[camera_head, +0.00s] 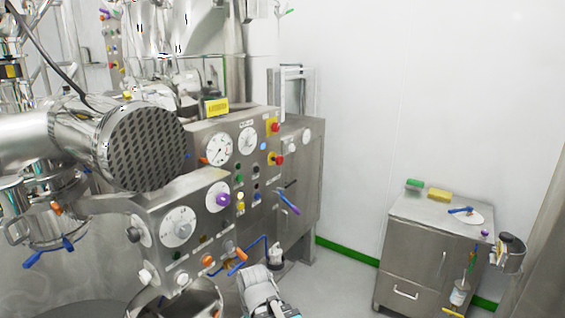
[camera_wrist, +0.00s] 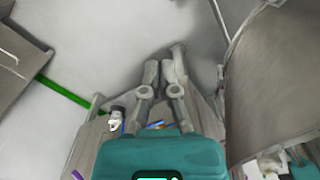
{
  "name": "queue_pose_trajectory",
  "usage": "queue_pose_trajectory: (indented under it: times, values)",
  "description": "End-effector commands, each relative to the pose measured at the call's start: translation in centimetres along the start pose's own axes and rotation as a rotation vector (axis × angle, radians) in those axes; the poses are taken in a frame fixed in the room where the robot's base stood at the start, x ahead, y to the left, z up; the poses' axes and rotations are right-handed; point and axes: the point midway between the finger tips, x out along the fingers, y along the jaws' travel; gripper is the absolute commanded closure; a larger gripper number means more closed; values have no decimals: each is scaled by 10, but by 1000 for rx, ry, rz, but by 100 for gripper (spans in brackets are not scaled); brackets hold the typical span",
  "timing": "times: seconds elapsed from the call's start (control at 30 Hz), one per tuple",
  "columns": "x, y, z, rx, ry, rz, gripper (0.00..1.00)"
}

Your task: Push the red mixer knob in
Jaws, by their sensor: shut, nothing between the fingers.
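Two red knobs show in the head view on the right part of the steel mixer panel (camera_head: 225,135). The upper red knob (camera_head: 275,127) and the lower red knob (camera_head: 278,159) each sit on a yellow backing. I cannot tell from the labels which is the mixer knob. My gripper (camera_head: 256,272) is at the bottom of the head view, below and apart from both knobs. It also shows in the wrist view (camera_wrist: 164,65), with its fingers together and nothing held. No red knob is visible in the wrist view.
A purple-handled lever (camera_head: 289,203) and a blue handle (camera_head: 256,243) stick out from the panel above my gripper. A round motor housing (camera_head: 140,147) juts out at left. A steel cabinet (camera_head: 425,255) stands at right, with clear floor (camera_head: 345,275) before it.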

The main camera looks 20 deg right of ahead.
Motion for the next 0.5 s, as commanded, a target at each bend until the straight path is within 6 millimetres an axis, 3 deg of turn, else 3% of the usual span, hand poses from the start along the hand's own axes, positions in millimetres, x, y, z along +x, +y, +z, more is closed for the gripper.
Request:
queue_pose_trajectory:
  times: [0.5]
  values:
    - [-98, 0, 0, 1, 0, 0, 100]
